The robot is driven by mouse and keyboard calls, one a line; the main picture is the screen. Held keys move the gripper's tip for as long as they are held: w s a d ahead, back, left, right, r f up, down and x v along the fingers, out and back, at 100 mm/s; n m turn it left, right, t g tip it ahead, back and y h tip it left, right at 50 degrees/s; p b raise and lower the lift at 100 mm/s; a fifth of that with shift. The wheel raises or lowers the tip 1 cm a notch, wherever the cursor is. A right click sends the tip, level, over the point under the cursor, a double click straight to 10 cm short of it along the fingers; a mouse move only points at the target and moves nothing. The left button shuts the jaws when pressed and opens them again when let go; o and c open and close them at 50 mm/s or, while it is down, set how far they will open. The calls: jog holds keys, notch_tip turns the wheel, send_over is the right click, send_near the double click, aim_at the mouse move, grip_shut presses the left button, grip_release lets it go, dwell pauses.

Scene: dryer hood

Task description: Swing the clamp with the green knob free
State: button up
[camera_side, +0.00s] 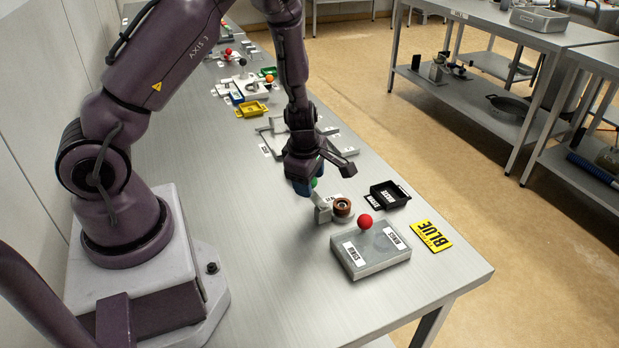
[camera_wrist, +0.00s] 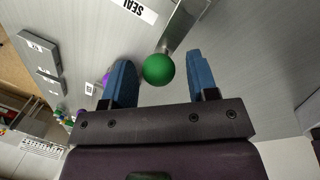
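The green knob (camera_wrist: 158,69) shows in the wrist view as a ball at the end of a flat grey metal lever (camera_wrist: 184,28), the clamp's arm. My gripper (camera_wrist: 159,62) is open, with one blue finger on each side of the knob. A small gap shows on each side, wider at the right finger. In the side view my gripper (camera_side: 307,187) points down over the clamp, and only part of the green knob (camera_side: 314,182) shows beside the blue fingers. The grey clamp body (camera_side: 322,209) stands on the bench below, partly hidden.
A brown ring-shaped part (camera_side: 342,207) sits right beside the clamp. A grey box (camera_side: 372,254) with a red knob (camera_side: 365,221) stands in front. A black tray (camera_side: 402,190) and a yellow BLUE sign (camera_side: 431,236) lie to the right. The bench's left front is clear.

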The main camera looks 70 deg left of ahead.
jog(key=shift+r, duration=0.1)
notch_tip(320, 180, up, 12)
jog(key=s+d, duration=0.1)
jog(key=s, duration=0.1)
jog(key=shift+d+r, duration=0.25)
jog(key=shift+d, duration=0.05)
dwell(0.5)
jog(key=s+d+r+m+g+h, duration=0.1)
jog(key=s+d+r+m+h, duration=0.2)
jog(key=m, duration=0.5)
jog(key=s+d+m, duration=0.2)
jog(key=d+m, duration=0.3)
jog(key=m, duration=0.2)
jog(key=s+d+r+m+t, duration=0.1)
jog(key=s+r+m+t, duration=0.1)
jog(key=r+m, duration=0.3)
jog(key=s+d+r+m+t+y, duration=0.1)
jog(key=s+d+r+m+t, duration=0.1)
jog(key=s+r+m, duration=0.3)
notch_tip(320, 180, up, 4)
jog(key=shift+s+r+m+t+y, duration=0.1)
jog(key=shift+s+m+t+y, duration=0.2)
jog(key=shift+m+t, duration=0.15)
